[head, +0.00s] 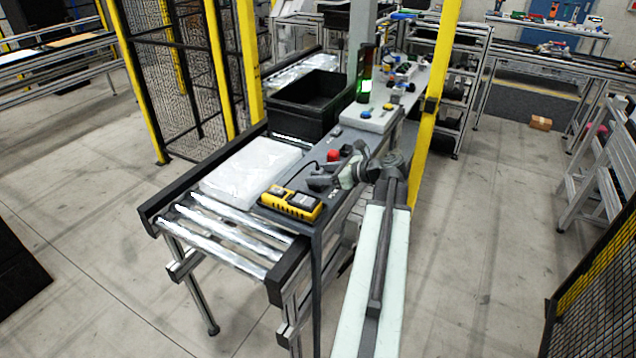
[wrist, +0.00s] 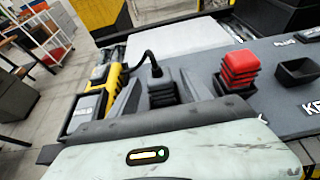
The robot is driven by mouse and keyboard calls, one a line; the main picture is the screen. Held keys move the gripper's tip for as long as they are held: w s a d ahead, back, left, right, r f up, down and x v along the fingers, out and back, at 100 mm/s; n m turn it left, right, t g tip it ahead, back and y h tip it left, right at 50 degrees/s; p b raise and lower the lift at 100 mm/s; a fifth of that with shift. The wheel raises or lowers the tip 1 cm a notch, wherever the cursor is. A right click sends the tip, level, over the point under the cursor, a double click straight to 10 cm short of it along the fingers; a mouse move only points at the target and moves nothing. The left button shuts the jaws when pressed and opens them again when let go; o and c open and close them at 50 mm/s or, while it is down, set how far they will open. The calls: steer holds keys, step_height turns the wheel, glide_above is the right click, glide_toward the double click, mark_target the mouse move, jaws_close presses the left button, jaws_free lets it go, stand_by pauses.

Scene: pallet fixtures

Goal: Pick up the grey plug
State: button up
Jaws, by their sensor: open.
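The grey plug (wrist: 162,93) is a dark ribbed piece with a black cable curving up from its top in the wrist view. It stands on the dark grey panel, between the two fingers of my gripper (wrist: 158,82). The fingers are open, one on each side, with no clear contact. In the head view my gripper (head: 334,177) reaches in over the panel from the right. The plug (head: 318,183) is small there and partly blends with the fingers.
A red ribbed plug (wrist: 240,69) stands right of the grey one, beside an empty black socket (wrist: 297,71). A yellow device (head: 291,204) lies left of my gripper. A white slab (head: 262,160) lies on the rollers. A black crate (head: 305,105) and yellow post (head: 432,110) stand behind.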

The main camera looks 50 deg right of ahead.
steer(key=shift+w+a+f, duration=0.1)
steer(key=shift+w+f, duration=0.2)
steer(key=shift+w, duration=0.2)
steer(key=shift+r, duration=0.1)
jaws_close()
